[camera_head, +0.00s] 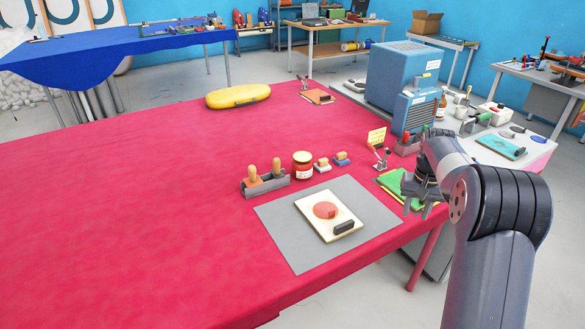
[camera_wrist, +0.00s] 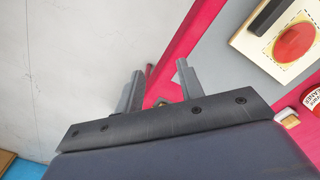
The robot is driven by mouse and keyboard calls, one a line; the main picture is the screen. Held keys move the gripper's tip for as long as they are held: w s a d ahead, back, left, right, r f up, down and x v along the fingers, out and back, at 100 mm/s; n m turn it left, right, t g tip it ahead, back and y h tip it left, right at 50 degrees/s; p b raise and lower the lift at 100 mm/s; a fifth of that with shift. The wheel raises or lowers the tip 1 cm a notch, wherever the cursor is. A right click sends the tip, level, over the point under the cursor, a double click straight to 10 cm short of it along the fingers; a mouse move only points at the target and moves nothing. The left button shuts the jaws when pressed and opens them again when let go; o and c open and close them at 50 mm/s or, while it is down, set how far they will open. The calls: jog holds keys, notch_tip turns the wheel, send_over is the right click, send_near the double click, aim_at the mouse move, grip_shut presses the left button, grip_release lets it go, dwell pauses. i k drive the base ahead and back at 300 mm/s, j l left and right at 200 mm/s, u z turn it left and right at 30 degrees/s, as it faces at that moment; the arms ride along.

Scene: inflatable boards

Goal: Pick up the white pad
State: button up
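A cream-white pad (camera_head: 312,208) with a red disc and a black block handle (camera_head: 344,228) lies flat on a grey mat (camera_head: 285,239) on the red table. In the wrist view the white pad (camera_wrist: 252,43) shows in part at the upper right, cut by the picture edge. My gripper (camera_head: 417,212) hangs above the table's right edge, to the right of the pad and apart from it. In the wrist view my gripper (camera_wrist: 160,69) has its two fingers spread with nothing between them.
A holder with wooden-handled tools (camera_head: 264,180), a jar (camera_head: 303,164) and small stamps stand behind the mat. Green sheets (camera_head: 391,184) lie near my gripper. A yellow case (camera_head: 238,96) and a blue machine (camera_head: 402,77) stand farther back. The table's left is clear.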

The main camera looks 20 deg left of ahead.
aim_at(322, 166)
jog(key=i+l+u, duration=0.15)
jog(key=i+u, duration=0.15)
jog(key=u, duration=0.15)
jog(key=i+l+u, duration=0.25)
jog(key=u, duration=0.25)
jog(key=i+l+u, duration=0.2)
jog(key=l+u, duration=0.25)
jog(key=i+l, duration=0.15)
jog(key=l, duration=0.15)
jog(key=i+l, duration=0.15)
jog(key=l, duration=0.15)
jog(key=i+l, duration=0.15)
jog(key=l, duration=0.15)
jog(key=u, duration=0.05)
